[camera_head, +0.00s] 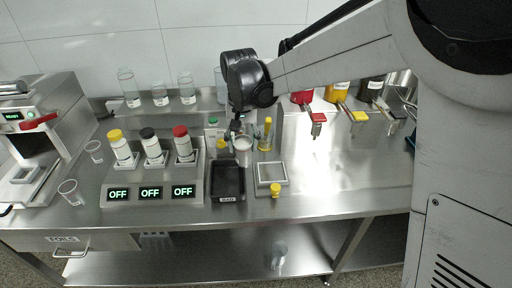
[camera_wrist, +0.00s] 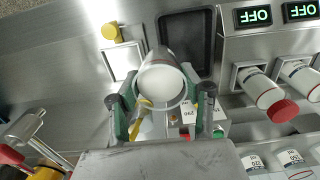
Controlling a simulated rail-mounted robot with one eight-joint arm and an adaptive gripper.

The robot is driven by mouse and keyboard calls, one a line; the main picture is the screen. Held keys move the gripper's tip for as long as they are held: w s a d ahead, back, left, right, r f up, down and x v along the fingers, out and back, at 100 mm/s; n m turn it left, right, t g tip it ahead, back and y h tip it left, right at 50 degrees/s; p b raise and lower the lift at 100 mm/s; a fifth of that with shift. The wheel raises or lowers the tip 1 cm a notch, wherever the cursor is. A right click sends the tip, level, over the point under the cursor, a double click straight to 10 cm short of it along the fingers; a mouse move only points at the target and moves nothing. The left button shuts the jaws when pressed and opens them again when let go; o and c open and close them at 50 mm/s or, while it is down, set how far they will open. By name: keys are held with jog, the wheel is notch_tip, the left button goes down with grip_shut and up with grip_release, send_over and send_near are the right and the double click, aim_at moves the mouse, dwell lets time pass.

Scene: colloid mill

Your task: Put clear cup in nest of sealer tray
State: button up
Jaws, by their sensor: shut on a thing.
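My gripper (camera_head: 240,137) is shut on a clear cup (camera_head: 243,152) with white contents, held upright above the counter near the black tray. In the wrist view, the fingers of my gripper (camera_wrist: 163,100) sit on either side of the cup (camera_wrist: 162,78). The sealer (camera_head: 40,125) stands at the far left, with a red handle and a lit green display. Its pale tray (camera_head: 25,173) sits low at the front; its nest is too small to make out clearly. Two more clear cups (camera_head: 94,152) (camera_head: 71,192) stand on the counter right of the sealer.
A row of bottles (camera_head: 153,148) in a stand with OFF displays lies between my gripper and the sealer. A black tray (camera_head: 228,197) and a square scale (camera_head: 284,180) are near the cup. Dispensers (camera_head: 302,99) stand at right; the counter before them is clear.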

jog(key=shift+s+a+r, duration=0.25)
jog(key=shift+s+a, duration=0.1)
jog(key=shift+s, duration=0.05)
jog(key=shift+s+f, duration=0.1)
jog(key=shift+s, duration=0.25)
jog(key=s+d+f+b, duration=0.2)
jog(key=s+f, duration=0.1)
jog(key=s, duration=0.8)
jog(key=shift+d+f+b, duration=0.15)
jog(key=shift+d+b, duration=0.2)
jog(key=shift+b, duration=0.05)
